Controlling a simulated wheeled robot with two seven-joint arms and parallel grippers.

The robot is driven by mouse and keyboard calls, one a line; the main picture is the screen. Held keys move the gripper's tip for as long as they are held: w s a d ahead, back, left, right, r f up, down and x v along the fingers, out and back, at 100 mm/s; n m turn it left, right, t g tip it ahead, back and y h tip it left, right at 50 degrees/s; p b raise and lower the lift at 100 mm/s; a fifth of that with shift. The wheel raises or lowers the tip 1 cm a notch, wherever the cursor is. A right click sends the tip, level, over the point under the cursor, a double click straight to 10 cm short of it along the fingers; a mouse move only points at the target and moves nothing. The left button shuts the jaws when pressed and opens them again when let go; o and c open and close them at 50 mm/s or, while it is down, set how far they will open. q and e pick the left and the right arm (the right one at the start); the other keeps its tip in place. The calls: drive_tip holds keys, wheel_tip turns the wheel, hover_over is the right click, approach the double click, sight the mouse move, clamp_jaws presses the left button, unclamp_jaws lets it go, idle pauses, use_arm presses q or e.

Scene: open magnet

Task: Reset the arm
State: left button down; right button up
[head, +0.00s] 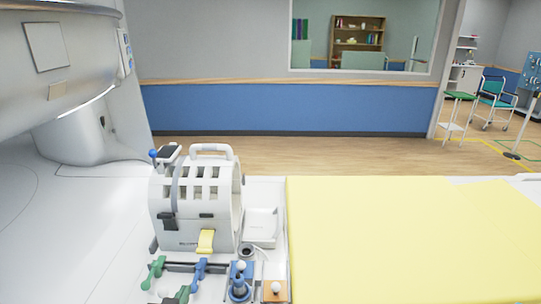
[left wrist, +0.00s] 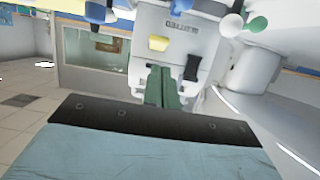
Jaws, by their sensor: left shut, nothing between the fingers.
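My left gripper (head: 181,292) shows at the bottom edge of the head view, low and left, with dark green fingers. In the left wrist view its fingers (left wrist: 162,88) are together, with nothing between them. Most of the left arm is out of the head view. A white slotted coil (head: 195,205) with a top handle stands upright beyond the gripper; it also shows in the left wrist view (left wrist: 175,50). A yellow latch (head: 205,241) and a black latch (head: 168,221) are on its front. My right gripper is in neither view.
Green (head: 154,272) and blue (head: 200,270) handled items, a blue stand (head: 240,285) and an orange block (head: 274,291) with white balls sit close to the left gripper. A yellow pad (head: 410,240) lies to the right, clear on top. The white scanner (head: 60,70) overhangs at left.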

use_arm(q)
drive_tip(key=s+f+m+g, duration=0.2)
drive_tip(key=s+g, duration=0.9)
drive_tip(key=s, duration=1.3)
wheel_tip(320, 180, down, 32)
drive_tip(key=s+g+b, duration=0.1)
drive_tip(key=s+b, duration=0.1)
drive_tip(key=b, duration=0.5)
drive_tip(key=s+a+f+g+b, duration=0.1)
drive_tip(key=s+f+b, duration=0.4)
drive_tip(key=s+f, duration=1.1)
wheel_tip(320, 180, down, 4)
drive_tip(key=shift+s+a+f+m+g+h, duration=0.1)
drive_tip(key=shift+s+a+m+g+h, duration=0.2)
drive_tip(key=shift+a, duration=0.45)
